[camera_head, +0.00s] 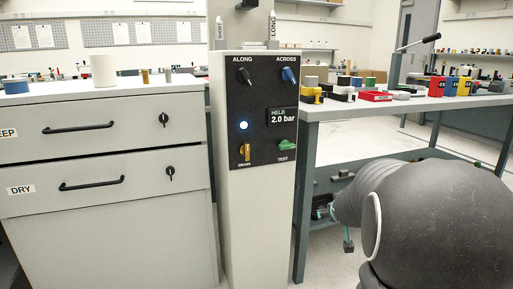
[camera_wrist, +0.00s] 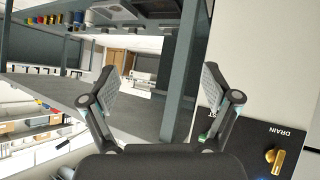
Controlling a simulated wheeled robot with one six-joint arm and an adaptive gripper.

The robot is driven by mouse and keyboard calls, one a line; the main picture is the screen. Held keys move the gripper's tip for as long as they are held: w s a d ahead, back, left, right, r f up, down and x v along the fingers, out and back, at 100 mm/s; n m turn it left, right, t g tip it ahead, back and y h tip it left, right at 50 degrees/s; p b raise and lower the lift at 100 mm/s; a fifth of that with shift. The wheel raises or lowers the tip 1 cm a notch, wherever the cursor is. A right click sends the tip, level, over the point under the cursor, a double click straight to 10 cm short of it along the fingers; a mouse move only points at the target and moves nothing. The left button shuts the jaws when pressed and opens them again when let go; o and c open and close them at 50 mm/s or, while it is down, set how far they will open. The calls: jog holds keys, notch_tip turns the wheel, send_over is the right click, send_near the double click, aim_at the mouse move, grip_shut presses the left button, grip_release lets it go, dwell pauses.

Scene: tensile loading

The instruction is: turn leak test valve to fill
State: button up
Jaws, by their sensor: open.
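The control panel (camera_head: 264,110) on the pale column carries a green handle (camera_head: 287,145) above the label TEST, pointing roughly sideways. A brass handle (camera_head: 247,151) above DRAIN stands roughly upright. The display (camera_head: 283,116) reads HELD 2.0 bar. My gripper (camera_wrist: 156,84) is open and empty, apart from the handles. In the head view my arm largely hides it.
A black ALONG knob (camera_head: 245,76) and a blue ACROSS knob (camera_head: 289,75) sit higher on the panel, with a lit lamp (camera_head: 243,125) below. A drawer cabinet (camera_head: 105,235) stands left. A workbench (camera_head: 420,103) with coloured bins stands right, its legs and lower shelf near my gripper.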

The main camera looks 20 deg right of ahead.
jog(key=w+r+n+t+y, duration=0.1)
jog(key=w+r+t, duration=0.2)
jog(key=w, duration=0.3)
jog(key=n+t+y, duration=0.3)
jog(key=t+y, duration=0.2)
jog(key=t, duration=0.1)
send_near(288, 147)
jog(key=w+p, duration=0.1)
jog(key=w, duration=1)
jog(key=shift+a, duration=0.1)
jog(key=shift+r, duration=0.1)
jog(key=c, duration=1.2)
